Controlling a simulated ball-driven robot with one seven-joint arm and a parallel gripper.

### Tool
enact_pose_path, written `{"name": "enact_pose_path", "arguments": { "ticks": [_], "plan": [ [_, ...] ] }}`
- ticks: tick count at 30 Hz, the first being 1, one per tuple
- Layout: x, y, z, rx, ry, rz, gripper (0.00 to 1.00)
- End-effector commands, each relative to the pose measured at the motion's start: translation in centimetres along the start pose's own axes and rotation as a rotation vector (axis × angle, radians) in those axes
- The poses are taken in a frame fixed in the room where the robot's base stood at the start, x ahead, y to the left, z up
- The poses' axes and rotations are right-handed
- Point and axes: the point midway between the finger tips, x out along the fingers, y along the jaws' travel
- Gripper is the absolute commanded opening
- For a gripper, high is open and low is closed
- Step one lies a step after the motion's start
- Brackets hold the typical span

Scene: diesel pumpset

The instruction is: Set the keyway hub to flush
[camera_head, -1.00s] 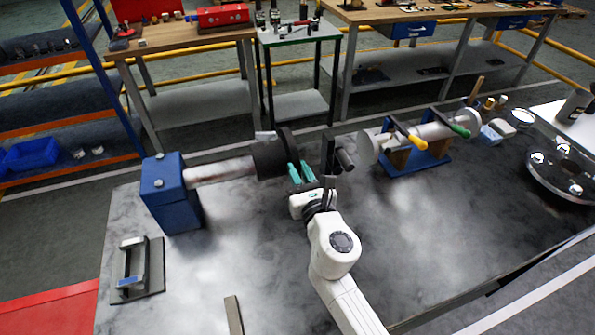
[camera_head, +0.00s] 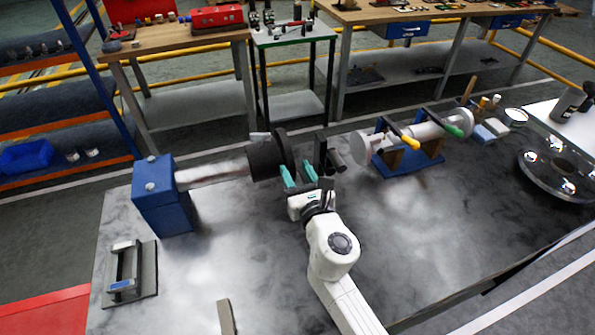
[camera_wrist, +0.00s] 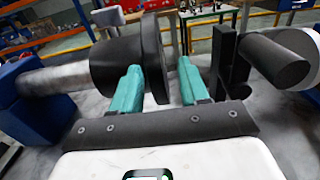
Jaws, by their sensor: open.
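The keyway hub (camera_head: 264,160) is a dark cylinder with a wider flange disc at its right end. It sits on a pale horizontal shaft (camera_head: 212,172) that comes out of a blue block (camera_head: 161,205). My gripper (camera_head: 296,167) has teal fingers and is open, in front of the hub's right end. In the wrist view the left finger overlaps the hub body (camera_wrist: 112,62), and the flange edge shows between the spread fingers (camera_wrist: 158,66). I cannot tell whether either finger touches it. The hub's keyway and the shaft end are hidden.
A dark upright bracket with a short cylinder (camera_head: 335,160) stands close to the right of my fingers. Farther right, a pale cylinder lies on a blue stand (camera_head: 410,165) with yellow and green handles. A handled block (camera_head: 127,272) lies at left. The front table is mostly clear.

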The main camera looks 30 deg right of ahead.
Motion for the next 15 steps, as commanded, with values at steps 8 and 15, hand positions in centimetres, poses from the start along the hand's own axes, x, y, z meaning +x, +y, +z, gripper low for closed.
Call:
{"name": "enact_pose_path", "arguments": {
  "ticks": [8, 15],
  "plan": [
    [-4.4, 0.0, -0.2, 0.0, 0.003, 0.0, 0.45],
    [-8.5, -0.2, -0.2, 0.0, 0.002, -0.002, 0.45]
  ]
}}
